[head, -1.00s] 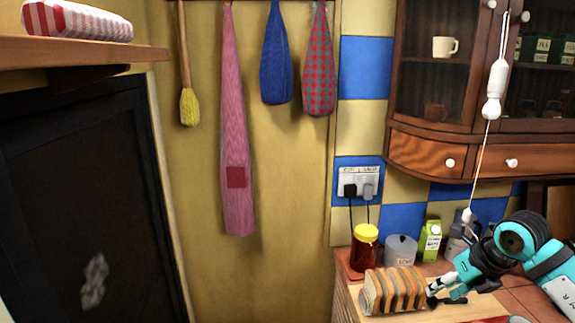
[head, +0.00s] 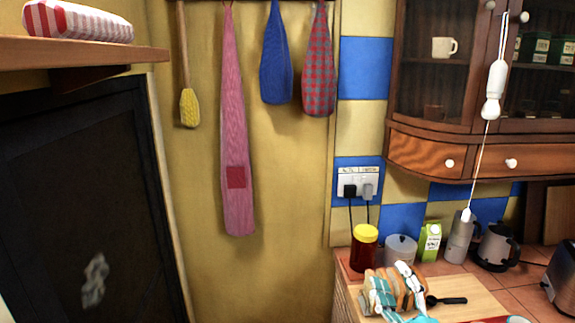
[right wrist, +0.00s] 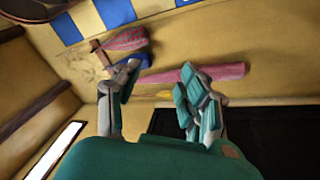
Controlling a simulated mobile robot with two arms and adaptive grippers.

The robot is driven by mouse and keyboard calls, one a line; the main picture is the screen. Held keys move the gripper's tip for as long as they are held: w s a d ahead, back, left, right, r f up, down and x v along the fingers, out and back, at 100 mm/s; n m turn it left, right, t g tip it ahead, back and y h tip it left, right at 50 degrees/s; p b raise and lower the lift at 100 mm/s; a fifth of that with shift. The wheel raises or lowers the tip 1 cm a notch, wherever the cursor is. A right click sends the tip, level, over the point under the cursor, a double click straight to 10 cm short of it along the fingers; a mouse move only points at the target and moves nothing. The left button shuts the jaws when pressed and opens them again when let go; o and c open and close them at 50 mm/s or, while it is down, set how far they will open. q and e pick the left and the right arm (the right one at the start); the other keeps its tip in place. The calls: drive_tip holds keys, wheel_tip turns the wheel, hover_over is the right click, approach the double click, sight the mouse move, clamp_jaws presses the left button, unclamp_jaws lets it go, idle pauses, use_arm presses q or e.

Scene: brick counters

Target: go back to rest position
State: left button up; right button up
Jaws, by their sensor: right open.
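My right gripper (head: 390,282) is at the lower right of the head view, overlapping the toast rack with bread slices (head: 418,286) in the picture. Its teal and white fingers are spread apart. In the right wrist view, my right gripper (right wrist: 158,74) is open, with nothing between its fingers and the hanging cloths and yellow wall showing beyond. My left gripper is in neither view.
A cutting board (head: 470,287) bears the rack and a black-handled utensil (head: 446,300). A yellow-lidded jar (head: 364,248), a canister (head: 401,249), a green carton (head: 430,241) and a kettle (head: 496,247) stand behind. A wall cabinet (head: 430,152) hangs above.

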drive_tip(key=s+d+f+m+g+h, duration=0.3)
drive_tip(key=s+f+m+g, duration=0.15)
drive_tip(key=f, duration=0.45)
drive_tip(key=s+d+f+m+g+h, duration=0.25)
drive_tip(key=s+f+m+g, duration=0.2)
drive_tip(key=f, duration=0.35)
drive_tip(key=s+a+f+m+g+y, duration=0.1)
drive_tip(key=s+a+f+g, duration=0.1)
drive_tip(key=s+f+g, duration=0.5)
drive_tip(key=s+a+f+m+g+y, duration=0.1)
drive_tip(key=s+a+f+g, duration=0.3)
drive_tip(key=s, duration=0.7)
wheel_tip(320, 180, down, 27)
drive_tip(key=s+d+t, duration=0.1)
drive_tip(key=s+d, duration=0.1)
drive_tip(key=s+d+f+g, duration=0.1)
drive_tip(key=s+d+f, duration=0.1)
drive_tip(key=s+f, duration=1.3)
drive_tip(key=shift+s+d+f, duration=0.2)
drive_tip(key=shift+s, duration=0.4)
